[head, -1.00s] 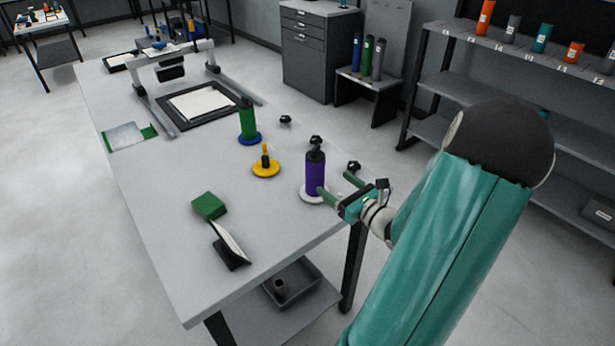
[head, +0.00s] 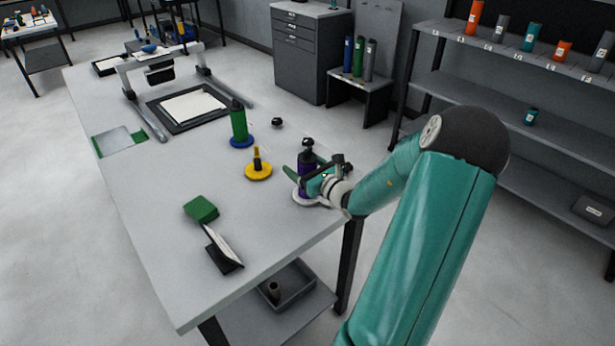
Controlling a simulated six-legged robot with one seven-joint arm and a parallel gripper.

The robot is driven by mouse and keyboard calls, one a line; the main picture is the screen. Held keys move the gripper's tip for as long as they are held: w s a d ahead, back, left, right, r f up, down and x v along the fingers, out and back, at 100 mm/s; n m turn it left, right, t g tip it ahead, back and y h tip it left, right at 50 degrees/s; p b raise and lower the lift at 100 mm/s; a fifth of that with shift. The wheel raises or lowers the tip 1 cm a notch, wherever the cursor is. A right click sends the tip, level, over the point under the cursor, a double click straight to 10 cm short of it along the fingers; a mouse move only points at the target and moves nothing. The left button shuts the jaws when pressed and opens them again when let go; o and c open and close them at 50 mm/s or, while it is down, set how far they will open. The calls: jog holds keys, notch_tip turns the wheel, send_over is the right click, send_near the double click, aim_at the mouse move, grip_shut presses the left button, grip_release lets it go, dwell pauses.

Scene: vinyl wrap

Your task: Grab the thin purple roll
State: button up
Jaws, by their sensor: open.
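The thin purple roll (head: 301,190) stands upright on a white round base (head: 298,201) near the table's right edge. A dark piece sits at its top. My gripper (head: 297,177) is at the roll, coming in from the right, with its green fingers reaching toward the far left. It is open and seems to have the roll between or right beside its fingers; the hand hides much of the roll, so I cannot tell if they touch.
A yellow spindle base (head: 258,170) and a green roll on a blue base (head: 238,127) stand left of the purple roll. A green block (head: 201,209) and a dark angled stand (head: 224,251) are nearer. The left table surface is mostly clear.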

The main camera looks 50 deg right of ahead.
jog(key=c, duration=1.2)
jog(key=shift+o, duration=0.2)
jog(key=shift+r, duration=0.1)
